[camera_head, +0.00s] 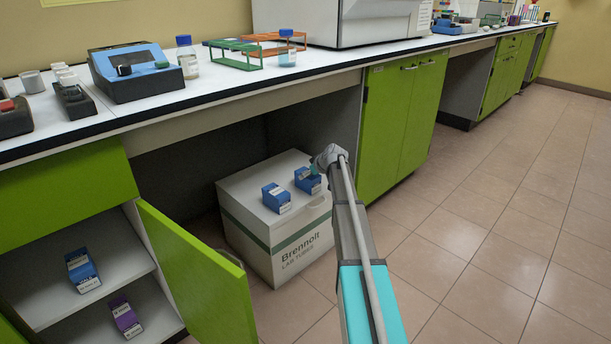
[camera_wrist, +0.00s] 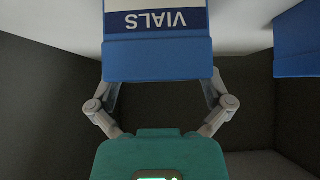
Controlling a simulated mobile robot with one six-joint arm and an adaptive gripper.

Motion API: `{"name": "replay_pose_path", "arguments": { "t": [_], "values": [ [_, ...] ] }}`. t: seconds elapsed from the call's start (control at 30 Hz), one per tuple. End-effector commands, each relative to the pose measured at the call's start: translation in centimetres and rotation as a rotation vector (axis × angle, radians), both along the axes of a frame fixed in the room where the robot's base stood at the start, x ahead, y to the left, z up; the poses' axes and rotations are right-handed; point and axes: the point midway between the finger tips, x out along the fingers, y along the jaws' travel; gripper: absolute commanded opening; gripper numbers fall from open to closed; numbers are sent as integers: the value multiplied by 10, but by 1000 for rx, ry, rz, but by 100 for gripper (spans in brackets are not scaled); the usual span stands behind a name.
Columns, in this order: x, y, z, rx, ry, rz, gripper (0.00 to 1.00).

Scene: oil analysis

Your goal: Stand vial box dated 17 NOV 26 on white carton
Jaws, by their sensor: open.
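The white carton (camera_head: 244,187), marked "Brennolt Lab Tubes", stands on the floor in the open bay under the bench. Two blue boxes with white labels are on its top: a left one (camera_head: 276,197) and a right one (camera_head: 308,180). My gripper (camera_wrist: 161,95) is at the right box, partly hidden by my arm in the head view. In the wrist view, a blue box (camera_wrist: 158,58) lettered "VIALS" is between my open fingers, its label upside down. The fingertips are partly hidden by it, and contact cannot be told. No date is readable on any box.
An open green cabinet door (camera_head: 196,285) is left of the carton. The open cupboard holds a blue box (camera_head: 82,270) on its upper shelf and a purple box (camera_head: 125,317) below. In the wrist view another blue box (camera_wrist: 299,45) is at right. The tiled floor at right is clear.

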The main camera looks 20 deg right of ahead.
Motion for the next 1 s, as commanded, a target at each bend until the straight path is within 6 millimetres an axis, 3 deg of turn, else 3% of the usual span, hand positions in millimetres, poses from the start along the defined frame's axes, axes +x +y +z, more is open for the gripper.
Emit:
{"name": "replay_pose_path", "arguments": {
  "t": [0.7,1.0],
  "values": [
    [-56,-19,62,0,0,-1,100],
    [-72,-25,78,0,0,0,100]
  ]
}}
